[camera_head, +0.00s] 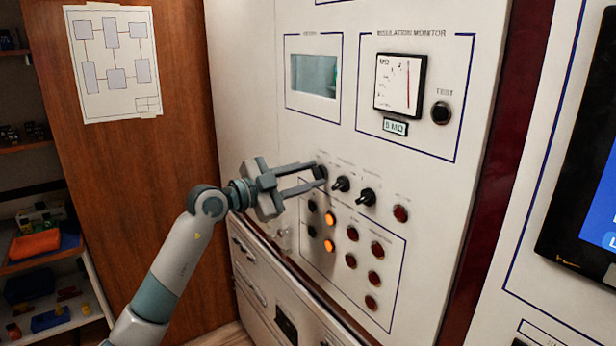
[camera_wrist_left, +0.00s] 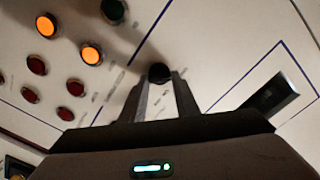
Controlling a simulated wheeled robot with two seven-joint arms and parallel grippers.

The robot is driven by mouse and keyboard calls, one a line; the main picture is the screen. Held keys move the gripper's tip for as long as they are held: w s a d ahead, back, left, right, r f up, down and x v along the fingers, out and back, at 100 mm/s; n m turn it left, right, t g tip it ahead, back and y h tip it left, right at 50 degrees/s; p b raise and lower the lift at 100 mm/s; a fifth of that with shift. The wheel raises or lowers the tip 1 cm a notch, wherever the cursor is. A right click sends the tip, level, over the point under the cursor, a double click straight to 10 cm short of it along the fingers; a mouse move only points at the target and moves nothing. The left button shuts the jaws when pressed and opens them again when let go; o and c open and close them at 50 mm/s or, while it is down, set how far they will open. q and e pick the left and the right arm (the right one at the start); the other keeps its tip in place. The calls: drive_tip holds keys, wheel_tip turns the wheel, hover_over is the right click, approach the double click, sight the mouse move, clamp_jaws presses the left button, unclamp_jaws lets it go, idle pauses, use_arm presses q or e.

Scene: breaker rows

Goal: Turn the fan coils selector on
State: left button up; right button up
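A row of black selector knobs sits on the white panel (camera_head: 440,190). The leftmost selector (camera_head: 320,172) is at the tips of my left gripper (camera_head: 318,174), and two more, a middle knob (camera_head: 341,184) and a right knob (camera_head: 367,196), stand clear of it. The labels are too small to read, so I cannot tell which is the fan coils selector. In the left wrist view the dark knob (camera_wrist_left: 159,73) lies between the tips of the two fingers, close to both. I cannot tell whether they press on it. My right gripper is not in view.
Below the knobs are lit orange lamps (camera_head: 330,218) and several red ones (camera_head: 377,249). An insulation monitor meter (camera_head: 399,83) and a test button (camera_head: 440,112) are above. A wooden side wall (camera_head: 150,170) and shelves (camera_head: 35,250) stand at left, a dark screen (camera_head: 590,170) at right.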

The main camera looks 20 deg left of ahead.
use_arm(q)
drive_tip(key=shift+m, duration=0.3)
drive_tip(key=shift+m+p, duration=0.35)
drive_tip(key=shift+m, duration=0.55)
drive_tip(key=m, duration=0.2)
drive_tip(key=shift+f+m, duration=0.1)
drive_tip(key=shift+m, duration=0.2)
drive_tip(key=m, duration=0.4)
drive_tip(key=shift+d+f+b, duration=0.1)
drive_tip(key=shift+f+b, duration=0.05)
drive_tip(key=shift+b, duration=0.15)
drive_tip(key=m+b, duration=0.2)
drive_tip(key=m, duration=0.3)
drive_tip(key=shift+f, duration=0.2)
drive_tip(key=shift+m+b, duration=1.35)
drive_tip(key=shift+m, duration=0.65)
